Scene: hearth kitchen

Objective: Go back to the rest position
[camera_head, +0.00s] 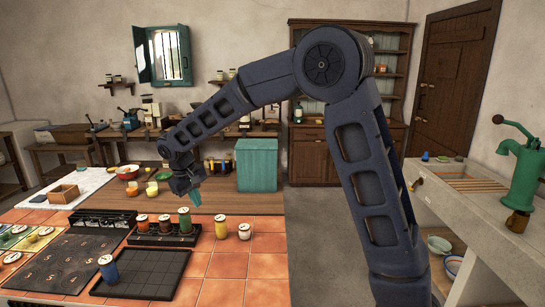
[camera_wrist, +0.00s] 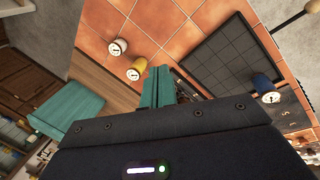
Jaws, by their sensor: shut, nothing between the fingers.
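My gripper (camera_head: 187,202) hangs over the counter in the head view, with its teal fingers pointing down above the back of the tiled part. The fingers are shut and hold nothing; in the wrist view they show together as a teal block (camera_wrist: 157,88). My arm arches across the middle of the head view from the lower right. The gripper is above and apart from the jars, close to a green-bodied jar (camera_head: 185,221).
A yellow jar (camera_head: 221,231) and a cream jar (camera_head: 244,232) stand on orange tiles. A blue jar (camera_head: 108,270) stands at a dark gridded tray (camera_head: 160,265). A teal box (camera_head: 257,165) stands on the wooden counter. A stone sink with a green pump (camera_head: 525,175) is at right.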

